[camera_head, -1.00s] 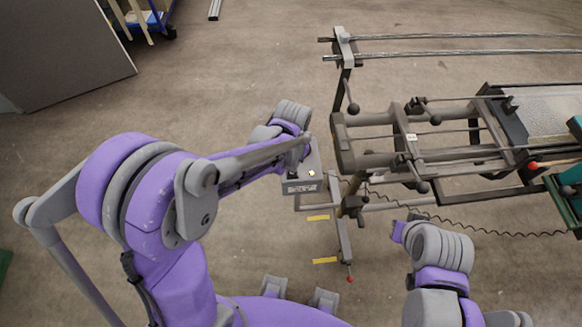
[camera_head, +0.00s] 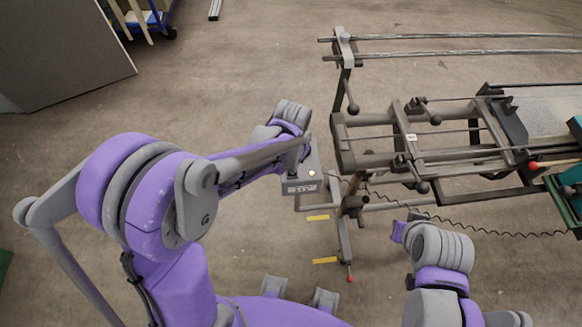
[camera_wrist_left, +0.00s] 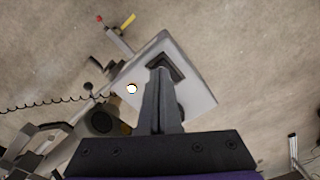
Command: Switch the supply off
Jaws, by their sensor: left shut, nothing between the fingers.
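The supply is a grey box (camera_head: 302,187) with a lettered front and a small bright lamp on its top, beside the left end of the metal frame. In the left wrist view its pale top face (camera_wrist_left: 193,88) carries the glowing lamp (camera_wrist_left: 132,89) and a dark square switch part (camera_wrist_left: 172,62). My left gripper (camera_wrist_left: 158,76) is shut and empty, its fingertips over or at the dark square. The fingers partly cover the switch, and I cannot tell its position or whether they touch it. In the head view my left wrist hides the fingers.
The metal frame (camera_head: 345,145) with bars and black knobs stands right of the box. A coiled dark cable (camera_head: 480,229) runs right from near it. My right arm is at the lower right. The floor (camera_head: 230,60) behind my left arm is clear.

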